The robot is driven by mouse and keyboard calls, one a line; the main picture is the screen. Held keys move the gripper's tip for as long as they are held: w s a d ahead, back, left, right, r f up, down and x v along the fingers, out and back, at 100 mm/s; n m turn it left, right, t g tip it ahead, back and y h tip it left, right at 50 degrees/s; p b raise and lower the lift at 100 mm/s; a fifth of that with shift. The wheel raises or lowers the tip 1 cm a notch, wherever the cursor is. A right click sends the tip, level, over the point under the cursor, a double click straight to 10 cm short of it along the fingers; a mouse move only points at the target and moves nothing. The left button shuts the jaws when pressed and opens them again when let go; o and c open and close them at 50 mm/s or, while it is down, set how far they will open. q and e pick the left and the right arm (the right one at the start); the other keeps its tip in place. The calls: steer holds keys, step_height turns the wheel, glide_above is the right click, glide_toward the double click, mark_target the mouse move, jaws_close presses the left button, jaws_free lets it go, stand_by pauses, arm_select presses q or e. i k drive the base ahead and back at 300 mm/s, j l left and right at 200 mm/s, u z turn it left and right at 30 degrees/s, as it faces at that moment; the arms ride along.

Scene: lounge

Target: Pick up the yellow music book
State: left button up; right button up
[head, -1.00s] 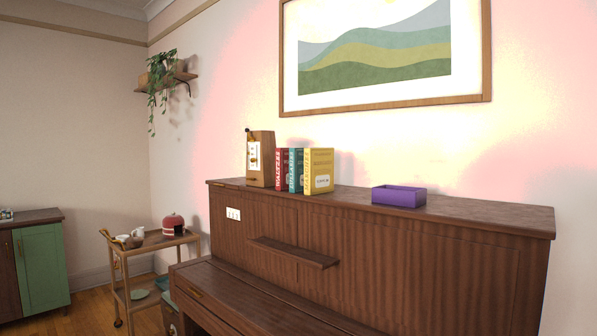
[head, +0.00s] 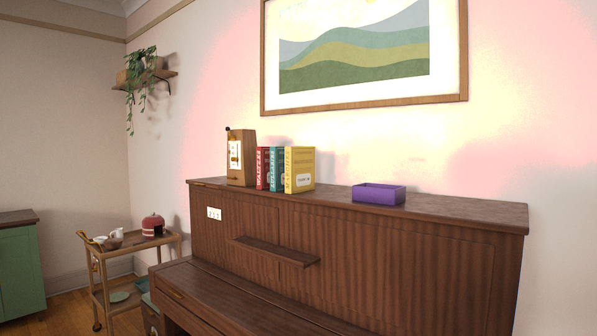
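The yellow music book (head: 301,170) stands upright on top of the brown piano (head: 350,240), at the right end of a short row of books. A teal book (head: 277,169) and a red book (head: 263,168) stand to its left, close against each other. Neither of my grippers shows in the head view.
A wooden box-like object (head: 241,158), perhaps a metronome, stands left of the books. An open purple box (head: 379,194) sits to their right, with bare piano top between. A wooden trolley (head: 128,243) with a red kettle-like item (head: 153,226) stands left of the piano.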

mark_target(300, 162)
steer(key=i+j+z, duration=0.1)
steer(key=z, duration=0.3)
steer(key=i+j+z, duration=0.1)
steer(key=z, duration=0.3)
steer(key=j+z, duration=0.15)
steer(key=z, duration=0.2)
steer(key=i+j+z, duration=0.1)
steer(key=j+z, duration=0.15)
steer(key=i+j+z, duration=0.1)
steer(key=j+z, duration=0.15)
steer(key=j, duration=0.25)
steer(key=j+z, duration=0.15)
steer(key=j, duration=0.65)
